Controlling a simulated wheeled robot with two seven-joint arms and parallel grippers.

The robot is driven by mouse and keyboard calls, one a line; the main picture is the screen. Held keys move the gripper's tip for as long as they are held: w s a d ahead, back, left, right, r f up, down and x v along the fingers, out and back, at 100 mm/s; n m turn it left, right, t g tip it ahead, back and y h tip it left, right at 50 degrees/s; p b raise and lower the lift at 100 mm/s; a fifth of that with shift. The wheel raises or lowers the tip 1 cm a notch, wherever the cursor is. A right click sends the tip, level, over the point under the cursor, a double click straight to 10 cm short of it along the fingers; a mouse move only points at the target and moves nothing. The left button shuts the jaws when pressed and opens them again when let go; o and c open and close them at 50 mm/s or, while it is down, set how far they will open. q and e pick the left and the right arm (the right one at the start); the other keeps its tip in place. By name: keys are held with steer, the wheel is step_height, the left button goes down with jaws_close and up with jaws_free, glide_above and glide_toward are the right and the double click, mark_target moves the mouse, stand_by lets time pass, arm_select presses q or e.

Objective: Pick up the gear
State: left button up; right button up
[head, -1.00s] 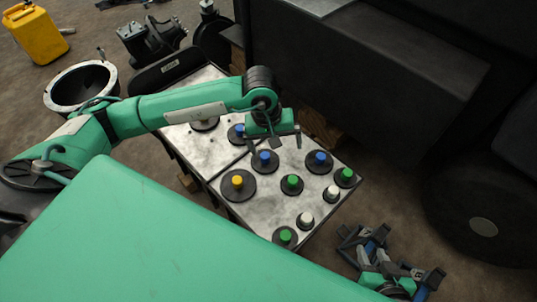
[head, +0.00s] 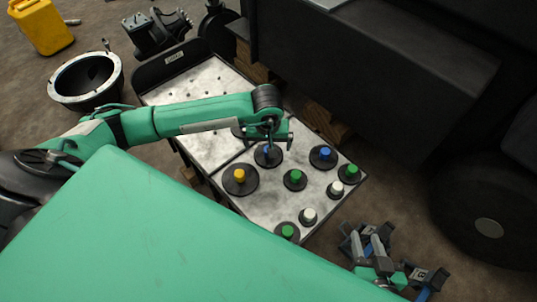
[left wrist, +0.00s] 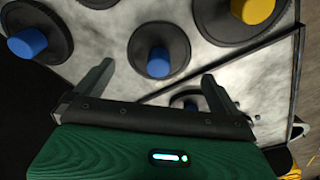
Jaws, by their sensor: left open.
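Several black gears sit on coloured pegs on the metal tabletop (head: 267,198). In the head view they include one on a yellow peg (head: 239,181), blue-peg gears (head: 323,158) and (head: 268,158), green-peg gears (head: 294,181) and white-peg gears (head: 308,217). Another blue-peg gear (left wrist: 188,99) is partly hidden. My right gripper (head: 385,262) is right of the table; its jaw opening is unclear.
The dark forklift body (head: 370,85) stands behind the table, with wooden blocks (head: 325,122) beneath it. A round metal housing (head: 87,80) and a yellow canister (head: 41,27) are on the floor at left. The perforated left panel (head: 196,85) is mostly bare.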

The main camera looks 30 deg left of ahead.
arm_select(q)
step_height(320, 180, down, 4)
steer(key=shift+w+d+r, duration=0.1)
steer(key=shift+w+r, duration=0.05)
steer(key=shift+r, duration=0.1)
steer(key=shift+c, duration=0.2)
steer(key=c, duration=0.8)
steer(key=shift+r, duration=0.1)
steer(key=shift+c, duration=0.2)
